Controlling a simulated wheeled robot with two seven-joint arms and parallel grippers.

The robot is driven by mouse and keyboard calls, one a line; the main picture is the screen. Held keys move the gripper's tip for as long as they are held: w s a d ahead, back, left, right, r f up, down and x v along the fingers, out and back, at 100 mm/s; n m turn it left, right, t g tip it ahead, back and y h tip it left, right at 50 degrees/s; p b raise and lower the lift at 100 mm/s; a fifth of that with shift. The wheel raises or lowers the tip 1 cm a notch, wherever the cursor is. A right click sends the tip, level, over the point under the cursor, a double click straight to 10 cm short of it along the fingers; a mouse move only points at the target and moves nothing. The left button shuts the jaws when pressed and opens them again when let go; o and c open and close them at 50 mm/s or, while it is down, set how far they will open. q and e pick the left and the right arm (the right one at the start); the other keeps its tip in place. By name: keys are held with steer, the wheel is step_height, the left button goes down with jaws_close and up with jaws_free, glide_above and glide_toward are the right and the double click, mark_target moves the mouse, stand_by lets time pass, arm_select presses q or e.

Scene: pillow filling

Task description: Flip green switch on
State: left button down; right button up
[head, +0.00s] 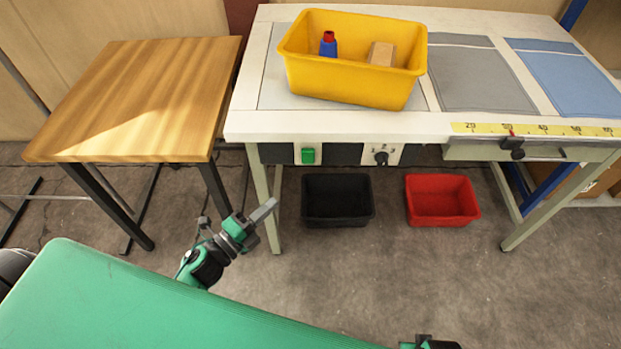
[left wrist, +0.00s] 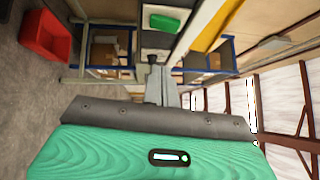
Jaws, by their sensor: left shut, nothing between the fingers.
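The green switch (head: 308,155) sits on a white plate on the front edge of the white workbench (head: 430,125), left of a black knob. In the left wrist view the green switch (left wrist: 165,23) shows at the top, beyond the fingertips. My left gripper (head: 267,209) is shut and empty. It is below and left of the switch in the head view, apart from it, in front of the bench's left leg. The left fingers (left wrist: 162,72) also show in the left wrist view. At the bottom edge of the head view a dark part (head: 430,342) shows; I cannot tell the right gripper's fingers there.
A yellow bin (head: 350,82) with a blue bottle (head: 328,45) and a box (head: 381,54) stands on the bench. A black bin (head: 338,200) and a red bin (head: 441,200) are on the floor below. A wooden table (head: 140,95) stands left. Floor in front is clear.

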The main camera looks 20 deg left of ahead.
mark_target(313, 155)
arm_select(q)
steer(key=shift+s+d+r+m+h, duration=0.25)
steer(key=shift+d+r+m+h, duration=0.15)
steer(key=shift+r+m, duration=0.3)
arm_select(e)
steer(key=shift+d+r, duration=0.2)
steer(key=shift+r, duration=0.25)
